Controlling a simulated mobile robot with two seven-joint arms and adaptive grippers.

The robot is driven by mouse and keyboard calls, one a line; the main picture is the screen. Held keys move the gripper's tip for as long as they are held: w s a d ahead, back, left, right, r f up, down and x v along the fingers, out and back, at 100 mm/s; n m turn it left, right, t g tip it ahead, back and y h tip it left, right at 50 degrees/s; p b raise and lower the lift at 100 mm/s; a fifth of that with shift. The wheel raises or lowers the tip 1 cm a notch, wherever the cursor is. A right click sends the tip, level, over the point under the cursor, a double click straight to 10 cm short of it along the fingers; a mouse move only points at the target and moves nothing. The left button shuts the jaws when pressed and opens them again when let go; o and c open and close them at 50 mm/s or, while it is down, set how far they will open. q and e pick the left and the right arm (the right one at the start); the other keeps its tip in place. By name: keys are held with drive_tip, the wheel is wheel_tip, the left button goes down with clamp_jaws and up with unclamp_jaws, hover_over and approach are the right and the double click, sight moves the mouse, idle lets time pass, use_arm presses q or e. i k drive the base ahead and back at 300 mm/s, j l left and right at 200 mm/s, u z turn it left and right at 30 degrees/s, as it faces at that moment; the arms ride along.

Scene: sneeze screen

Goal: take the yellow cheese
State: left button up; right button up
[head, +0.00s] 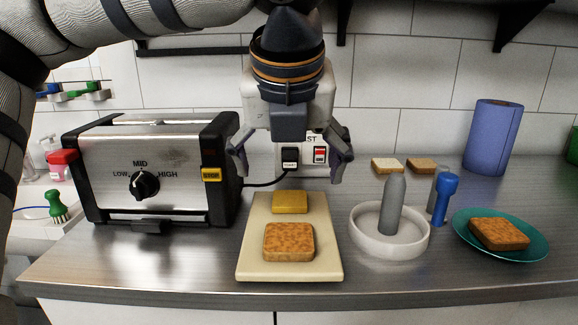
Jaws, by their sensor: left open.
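The yellow cheese (290,202) is a small square block on the far part of a cream cutting board (290,272). A toasted bread slice (288,241) lies on the same board, nearer the front edge. My left gripper (290,172) points down above the far end of the board, with its fingers spread wide and nothing between them. The cheese appears below the gap between the fingertips, apart from them. My right gripper is not in view.
A toaster (150,170) stands close on the left. On the right are a white round dish with a grey post (388,238), a blue-handled tool (442,195), a teal plate with toast (535,245) and a blue roll (494,135). Two bread slices (388,166) lie behind.

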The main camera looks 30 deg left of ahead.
sight(284, 201)
drive_tip(key=k+l, duration=0.75)
drive_tip(key=k, duration=0.1)
